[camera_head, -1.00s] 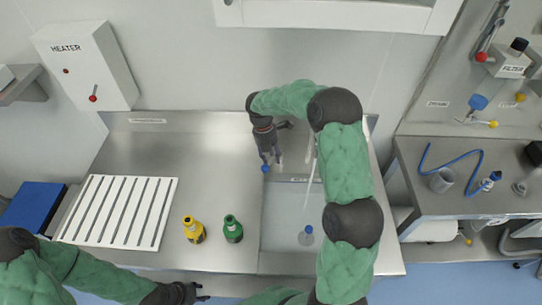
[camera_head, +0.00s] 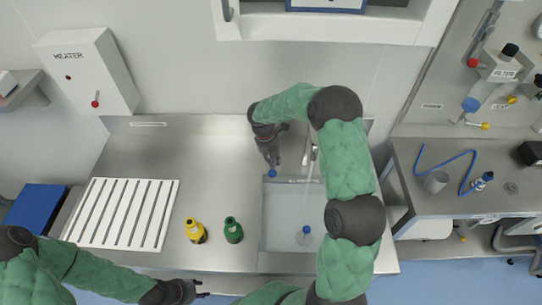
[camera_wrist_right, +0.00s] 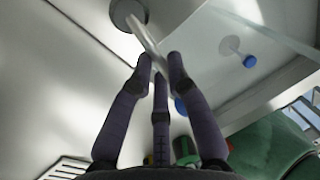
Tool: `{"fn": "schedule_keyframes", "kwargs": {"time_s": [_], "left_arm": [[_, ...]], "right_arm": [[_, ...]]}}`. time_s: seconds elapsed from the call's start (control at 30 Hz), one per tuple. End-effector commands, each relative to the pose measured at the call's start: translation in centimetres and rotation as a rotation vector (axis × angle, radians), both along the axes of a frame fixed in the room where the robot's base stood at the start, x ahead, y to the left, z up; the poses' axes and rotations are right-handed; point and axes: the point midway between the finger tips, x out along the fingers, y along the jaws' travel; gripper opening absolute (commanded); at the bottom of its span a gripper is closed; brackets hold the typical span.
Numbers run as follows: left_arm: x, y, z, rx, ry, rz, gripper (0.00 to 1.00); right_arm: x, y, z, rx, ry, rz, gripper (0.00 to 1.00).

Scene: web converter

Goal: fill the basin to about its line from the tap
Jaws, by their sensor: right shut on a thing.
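The sunken basin (camera_head: 280,243) is at the right of the steel counter, and I cannot make out its line. The tap (camera_head: 312,152) stands behind it. A thin pale stream runs from the tap down into the basin. My left gripper (camera_head: 202,289) is open and empty at the counter's front edge.
A yellow bottle (camera_head: 195,231) and a green bottle (camera_head: 233,231) stand left of the basin. A white slotted rack (camera_head: 122,212) lies further left. The heater box (camera_head: 90,70) is on the back wall. The middle of the counter is clear.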

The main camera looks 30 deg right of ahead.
Motion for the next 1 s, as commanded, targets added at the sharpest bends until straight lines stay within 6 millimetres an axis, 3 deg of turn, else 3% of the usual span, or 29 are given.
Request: {"fn": "schedule_keyframes", "kwargs": {"time_s": [0.3,0.87,0.9,0.97,1.0], "left_arm": [[0.0,0.0,1.8,0.000,0.000,0.000,0.40],[0.0,0.0,2.0,0.000,0.000,0.000,0.40],[0.0,0.0,2.0,0.000,0.000,0.000,0.40],[0.0,0.0,2.0,0.000,0.000,0.000,0.40],[0.0,0.0,2.0,0.000,0.000,0.000,0.40]], "right_arm": [[-0.6,-0.6,0.2,0.000,0.001,0.150,0.00],[-0.7,-0.8,0.0,-0.001,0.000,0.191,0.00],[-0.7,-0.8,0.0,-0.001,0.000,0.191,0.23],[-0.7,-0.8,0.0,-0.001,0.000,0.191,0.40],[-0.7,-0.8,0.0,-0.001,0.000,0.191,0.41]]}}
